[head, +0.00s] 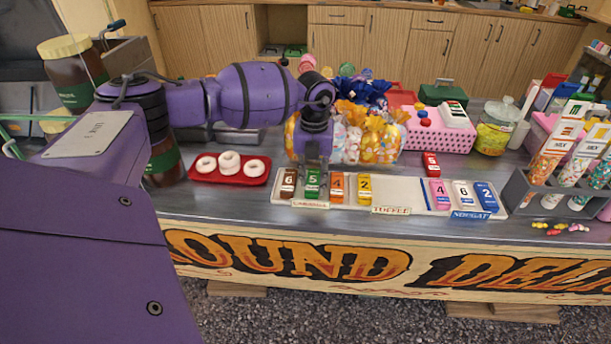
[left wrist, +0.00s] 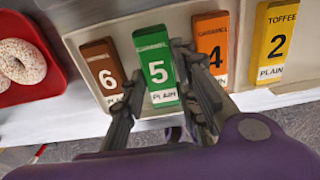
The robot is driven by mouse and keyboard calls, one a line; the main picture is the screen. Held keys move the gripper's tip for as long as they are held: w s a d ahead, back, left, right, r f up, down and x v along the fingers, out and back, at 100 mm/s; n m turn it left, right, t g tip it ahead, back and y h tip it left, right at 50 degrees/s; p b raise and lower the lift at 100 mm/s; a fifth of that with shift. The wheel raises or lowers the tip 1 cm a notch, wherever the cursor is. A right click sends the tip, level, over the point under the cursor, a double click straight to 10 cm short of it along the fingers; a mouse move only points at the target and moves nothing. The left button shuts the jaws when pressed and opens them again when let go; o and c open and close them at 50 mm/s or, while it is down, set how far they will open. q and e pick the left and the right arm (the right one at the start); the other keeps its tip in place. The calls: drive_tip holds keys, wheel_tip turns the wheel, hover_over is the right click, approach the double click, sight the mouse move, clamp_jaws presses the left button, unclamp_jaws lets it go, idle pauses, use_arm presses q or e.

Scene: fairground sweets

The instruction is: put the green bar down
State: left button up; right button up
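The green bar (head: 313,184), marked 5, is upright in the caramel part of the pale tray (head: 400,201). It stands between the brown bar (head: 288,183) and the orange bar (head: 337,187). My left gripper (head: 313,168) is over it from above. In the left wrist view the fingers lie against both sides of the green bar (left wrist: 157,70), shut on it. The bar is at or very near tray level; its underside is hidden. The yellow bar (head: 364,188) stands right of the orange one. My right gripper is not in view.
Pink, white and blue bars (head: 486,197) stand in the tray's right part. A red bar (head: 431,165) is behind the tray. A red tray of doughnuts (head: 230,181) lies left. Wrapped sweet bags (head: 375,140) stand close behind; a grey tube rack (head: 530,199) is right.

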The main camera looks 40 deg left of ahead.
sight(313, 181)
use_arm(q)
drive_tip(key=o, duration=0.4)
drive_tip(key=shift+r, duration=0.1)
wheel_tip(313, 181, up, 13)
drive_tip(key=shift+r, duration=0.1)
